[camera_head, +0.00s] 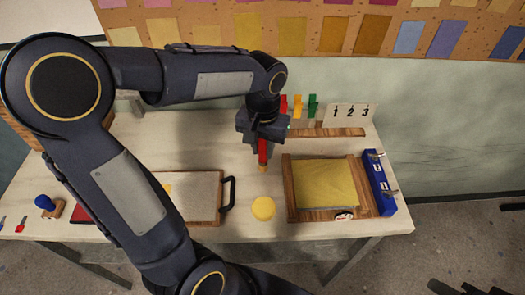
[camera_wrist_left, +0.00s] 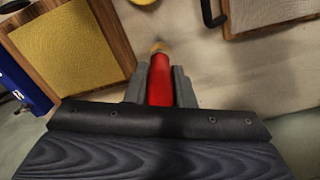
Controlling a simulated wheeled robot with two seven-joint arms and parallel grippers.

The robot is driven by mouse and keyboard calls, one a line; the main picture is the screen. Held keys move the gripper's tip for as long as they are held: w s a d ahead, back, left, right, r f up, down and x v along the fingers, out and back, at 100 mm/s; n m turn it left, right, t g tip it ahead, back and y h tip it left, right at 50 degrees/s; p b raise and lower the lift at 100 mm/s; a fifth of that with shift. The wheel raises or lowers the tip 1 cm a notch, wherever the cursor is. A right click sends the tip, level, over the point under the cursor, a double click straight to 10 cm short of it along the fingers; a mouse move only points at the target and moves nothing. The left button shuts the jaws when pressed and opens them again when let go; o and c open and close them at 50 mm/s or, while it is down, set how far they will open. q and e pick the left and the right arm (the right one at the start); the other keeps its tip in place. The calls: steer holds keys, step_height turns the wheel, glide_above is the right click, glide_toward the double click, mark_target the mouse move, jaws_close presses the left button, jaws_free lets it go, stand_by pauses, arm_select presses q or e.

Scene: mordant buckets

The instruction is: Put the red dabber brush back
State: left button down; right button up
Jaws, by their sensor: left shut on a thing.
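The red dabber brush (camera_head: 263,150) is held upright in my left gripper (camera_head: 262,136), its pale tip pointing down over the table. In the left wrist view the red brush (camera_wrist_left: 160,80) sits between the two grey fingers of my left gripper (camera_wrist_left: 161,85), which is shut on it. I cannot tell whether the tip touches the table. Behind the gripper, red, yellow and green pieces (camera_head: 298,105) stand near a wooden strip (camera_head: 327,132). My right gripper does not show.
A yellow disc (camera_head: 263,208) and a black-handled framed board (camera_head: 198,196) lie in front. A 1-2-3 card (camera_head: 350,114) stands behind. A blue-knobbed stamp (camera_head: 44,203) is far left.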

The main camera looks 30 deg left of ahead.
arm_select(q)
steer(key=shift+w+a+f, duration=0.25)
steer(key=shift+w+f, duration=0.15)
steer(key=shift+f, duration=0.65)
steer(key=shift+w+a+f, duration=0.25)
steer(key=shift+w+f, duration=0.1)
steer(key=shift+f, duration=0.7)
steer(key=shift+w+a+f, duration=0.25)
steer(key=shift+w+f, duration=0.15)
steer(key=shift+f, duration=0.65)
steer(key=shift+f, duration=0.15)
steer(key=c, duration=1.2)
jaws_free()
steer(key=shift+c, duration=0.2)
